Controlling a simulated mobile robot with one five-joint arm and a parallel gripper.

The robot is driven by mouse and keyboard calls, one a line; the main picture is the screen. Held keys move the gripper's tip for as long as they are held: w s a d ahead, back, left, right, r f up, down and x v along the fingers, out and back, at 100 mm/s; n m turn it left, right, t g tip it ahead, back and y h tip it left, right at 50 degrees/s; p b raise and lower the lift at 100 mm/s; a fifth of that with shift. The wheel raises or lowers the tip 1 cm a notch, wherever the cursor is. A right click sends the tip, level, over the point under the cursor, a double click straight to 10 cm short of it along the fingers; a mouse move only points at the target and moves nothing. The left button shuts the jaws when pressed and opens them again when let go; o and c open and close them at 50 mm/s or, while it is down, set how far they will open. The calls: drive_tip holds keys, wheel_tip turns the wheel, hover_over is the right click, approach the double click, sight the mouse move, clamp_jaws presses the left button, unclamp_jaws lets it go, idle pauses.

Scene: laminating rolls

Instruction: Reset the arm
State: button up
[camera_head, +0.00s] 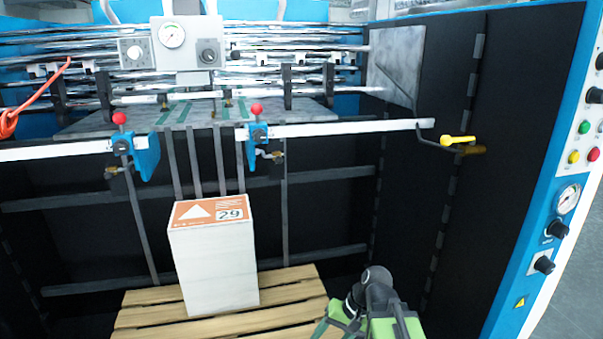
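My arm shows at the bottom edge, right of centre, as a dark rounded joint with green and grey parts. It is low in front of the machine, to the right of a tall white stack (215,265) with an orange label on top reading 29. My arm appears folded and apart from the stack. My gripper's fingertips cannot be made out, so what it holds, if anything, is hidden.
The stack stands on a wooden pallet (140,318). A white rail (335,129) with blue clamps crosses above it. A yellow-handled lever (457,140) sticks out at the right. A blue and white control panel (545,225) stands far right.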

drive_tip(key=d+f+n+h, duration=0.1)
drive_tip(key=d+f+h, duration=0.3)
drive_tip(key=d, duration=0.5)
wheel_tip(320, 180, up, 26)
drive_tip(key=h+p, duration=0.1)
drive_tip(key=p, duration=2.3)
drive_tip(key=shift+s+d+p, duration=0.15)
drive_tip(key=shift+d+p, duration=0.1)
drive_tip(key=shift+p, duration=0.15)
drive_tip(key=shift+r, duration=0.1)
drive_tip(key=shift+c, duration=0.3)
